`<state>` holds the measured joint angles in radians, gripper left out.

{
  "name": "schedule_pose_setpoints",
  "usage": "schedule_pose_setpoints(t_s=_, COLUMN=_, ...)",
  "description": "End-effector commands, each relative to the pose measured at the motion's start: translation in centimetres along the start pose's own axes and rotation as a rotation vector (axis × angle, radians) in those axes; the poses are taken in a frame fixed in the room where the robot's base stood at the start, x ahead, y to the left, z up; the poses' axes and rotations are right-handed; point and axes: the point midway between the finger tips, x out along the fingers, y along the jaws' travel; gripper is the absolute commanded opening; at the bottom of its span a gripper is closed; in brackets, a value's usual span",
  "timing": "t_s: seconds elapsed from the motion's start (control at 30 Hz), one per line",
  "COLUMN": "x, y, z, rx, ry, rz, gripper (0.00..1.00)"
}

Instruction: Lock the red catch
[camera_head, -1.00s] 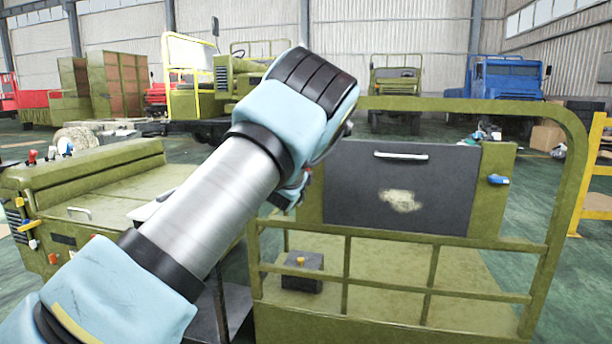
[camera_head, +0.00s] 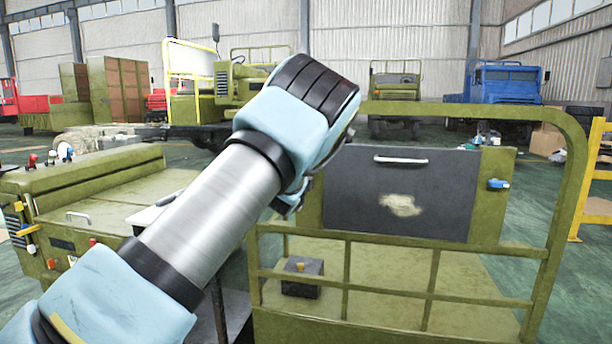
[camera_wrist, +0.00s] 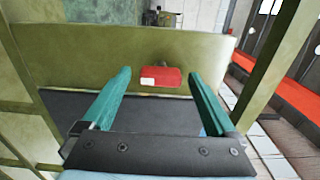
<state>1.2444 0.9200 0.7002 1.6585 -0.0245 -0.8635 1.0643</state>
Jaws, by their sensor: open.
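The red catch (camera_wrist: 161,76) shows in the wrist view as a red block with a pale patch at its left end. It is mounted on an olive panel (camera_wrist: 90,50), just above a dark panel (camera_wrist: 60,103). My gripper (camera_wrist: 159,80) is open, its two green fingers apart, one to each side of the catch in the picture. The catch appears between the fingertips; I cannot tell how far ahead of them it is. In the head view my arm hides the red catch and the fingers. A blue catch (camera_head: 498,184) sits at the right of the dark door (camera_head: 400,190).
An olive rail frame (camera_head: 470,107) surrounds the door. A small dark box with a yellow knob (camera_head: 302,280) lies behind the lower rails. An olive cabinet with coloured levers (camera_head: 90,190) stands at the left. An olive post (camera_wrist: 265,55) rises close to the gripper's right.

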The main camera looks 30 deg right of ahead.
Motion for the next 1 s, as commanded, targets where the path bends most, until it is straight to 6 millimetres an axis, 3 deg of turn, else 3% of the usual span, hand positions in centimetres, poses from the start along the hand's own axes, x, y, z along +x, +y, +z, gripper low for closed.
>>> schedule_pose_setpoints(t_s=0.27, x=-0.8, y=0.0, z=0.0, rx=-0.001, ry=0.000, rz=0.000, gripper=0.93)
schedule_pose_setpoints(t_s=0.7, x=-8.7, y=0.1, z=0.0, rx=-0.002, ry=0.000, rz=0.001, gripper=0.93)
schedule_pose_setpoints(t_s=1.0, x=-10.8, y=0.0, z=0.0, rx=0.000, ry=0.000, rz=0.000, gripper=0.93)
